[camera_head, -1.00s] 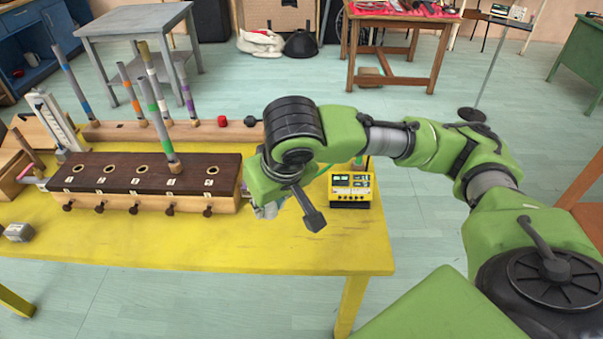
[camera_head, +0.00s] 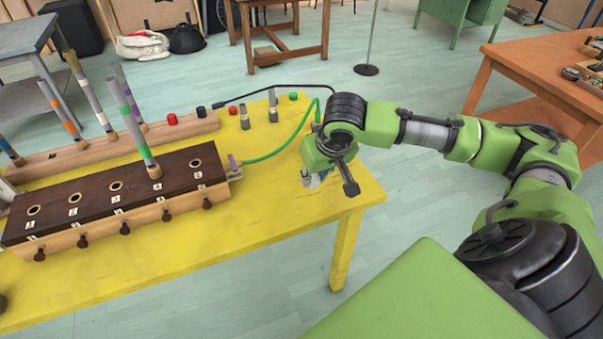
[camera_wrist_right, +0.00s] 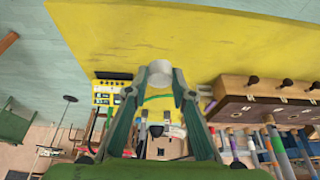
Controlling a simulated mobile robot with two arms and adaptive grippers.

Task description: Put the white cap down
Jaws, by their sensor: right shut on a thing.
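The white cap (camera_wrist_right: 160,69) shows small and pale between my right fingertips in the right wrist view. My right gripper (camera_wrist_right: 160,76) is shut on it, with the yellow table top behind. In the head view my right gripper (camera_head: 316,180) points down over the right end of the yellow table (camera_head: 270,205). I cannot tell the exact gap between the cap and the table. My left gripper is not in view.
A dark-topped wooden box (camera_head: 135,190) with numbered holes and an upright striped tube stands left of the gripper. A green cable (camera_head: 280,150) curves behind it. A small yellow device (camera_wrist_right: 106,92) shows in the wrist view. Table between box and gripper is bare.

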